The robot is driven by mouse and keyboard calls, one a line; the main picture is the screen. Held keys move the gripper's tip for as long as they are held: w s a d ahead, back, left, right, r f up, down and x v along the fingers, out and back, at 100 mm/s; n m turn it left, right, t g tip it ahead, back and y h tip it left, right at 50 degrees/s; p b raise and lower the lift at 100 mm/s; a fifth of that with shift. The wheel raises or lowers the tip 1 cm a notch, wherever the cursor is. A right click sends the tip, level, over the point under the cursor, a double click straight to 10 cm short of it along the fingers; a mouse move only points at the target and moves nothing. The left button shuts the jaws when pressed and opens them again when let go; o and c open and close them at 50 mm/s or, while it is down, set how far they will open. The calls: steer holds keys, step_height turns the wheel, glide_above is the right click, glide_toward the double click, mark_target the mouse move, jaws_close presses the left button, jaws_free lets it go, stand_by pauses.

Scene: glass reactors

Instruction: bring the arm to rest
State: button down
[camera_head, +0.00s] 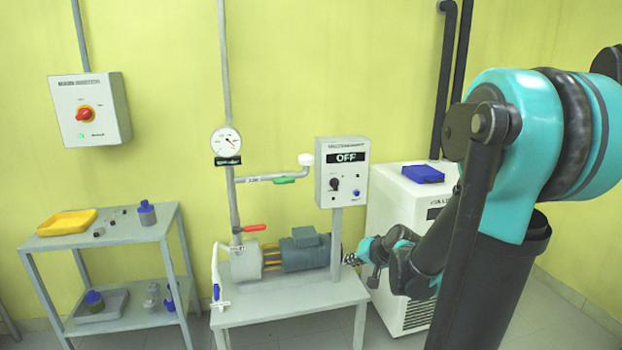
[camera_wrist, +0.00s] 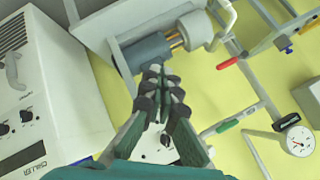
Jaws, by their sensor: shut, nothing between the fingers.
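My gripper (camera_wrist: 160,75) is shut and empty in the wrist view, its fingertips together. In the head view my gripper (camera_head: 350,259) is small, at the right end of the pump table, close to the grey pump motor (camera_head: 305,249). The motor also shows in the wrist view (camera_wrist: 146,50), just beyond the fingertips. I cannot tell whether the fingertips touch anything. My teal and black arm fills the right side of the head view, bent, reaching down and to the left.
A control box (camera_head: 342,172) reading OFF stands on a post behind the pump table (camera_head: 290,303). A white cooler (camera_head: 397,215) with a blue item on top is behind my arm. A grey shelf (camera_head: 130,229) with a yellow tray (camera_head: 67,222) stands at left. A gauge (camera_head: 226,141) and pipes rise along the wall.

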steer(key=s+d+f+n+g+h, duration=0.1)
steer(key=s+d+f+g+h, duration=0.1)
steer(key=s, duration=0.7)
steer(key=s+d+f+n+g+h, duration=0.2)
steer(key=s+d+f, duration=0.3)
steer(key=s, duration=0.5)
steer(key=shift+h, duration=0.6)
steer(key=c, duration=2.2)
jaws_free()
